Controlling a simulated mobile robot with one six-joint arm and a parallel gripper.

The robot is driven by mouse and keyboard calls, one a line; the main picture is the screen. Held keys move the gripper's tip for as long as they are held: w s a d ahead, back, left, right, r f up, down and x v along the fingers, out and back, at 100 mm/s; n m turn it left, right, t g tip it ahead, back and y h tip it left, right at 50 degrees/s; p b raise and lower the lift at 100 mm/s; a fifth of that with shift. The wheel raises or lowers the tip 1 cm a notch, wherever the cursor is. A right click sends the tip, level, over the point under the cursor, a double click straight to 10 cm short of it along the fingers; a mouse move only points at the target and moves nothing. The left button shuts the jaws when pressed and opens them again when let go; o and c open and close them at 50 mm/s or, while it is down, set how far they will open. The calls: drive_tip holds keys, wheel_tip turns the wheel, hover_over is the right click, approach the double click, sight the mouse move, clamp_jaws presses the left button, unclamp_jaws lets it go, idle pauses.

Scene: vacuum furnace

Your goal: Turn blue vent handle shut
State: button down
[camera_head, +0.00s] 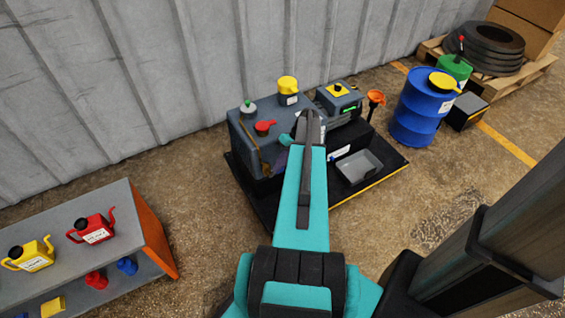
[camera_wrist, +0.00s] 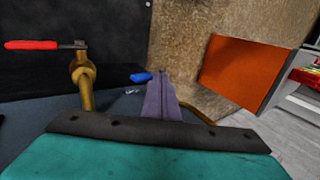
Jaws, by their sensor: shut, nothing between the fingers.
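The blue vent handle (camera_wrist: 141,77) shows in the wrist view as a short blue lever just left of my gripper's tip. Its right end is partly covered by the fingers, and I cannot tell whether they touch it. My gripper (camera_wrist: 163,80) is shut, with nothing between its purple-grey fingers. In the head view a small purple part of my gripper (camera_head: 285,139) shows left of my teal arm, at the dark machine (camera_head: 247,130). The blue handle cannot be made out there.
A red-handled valve (camera_wrist: 32,44) on a brass pipe (camera_wrist: 83,85) stands left in the wrist view. A grey tray (camera_head: 359,166) lies right of my arm. An orange-sided shelf (camera_head: 155,233) stands left.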

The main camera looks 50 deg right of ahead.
drive_tip(key=shift+r, duration=0.1)
drive_tip(key=shift+w+a+r+p, duration=0.1)
drive_tip(key=shift+r+p, duration=0.2)
drive_tip(key=shift+r, duration=0.1)
drive_tip(key=shift+w+a+r+p, duration=0.1)
drive_tip(key=shift+r+p, duration=0.2)
drive_tip(key=shift+r, duration=0.1)
drive_tip(key=r, duration=0.1)
drive_tip(key=r+p, duration=0.1)
drive_tip(key=r, duration=0.1)
drive_tip(key=shift+a+p, duration=0.25)
drive_tip(key=shift+p, duration=0.1)
drive_tip(key=s+d+r, duration=0.3)
drive_tip(key=d+r, duration=0.1)
drive_tip(key=d, duration=0.4)
drive_tip(key=shift+s+r, duration=0.3)
drive_tip(key=shift+a, duration=0.1)
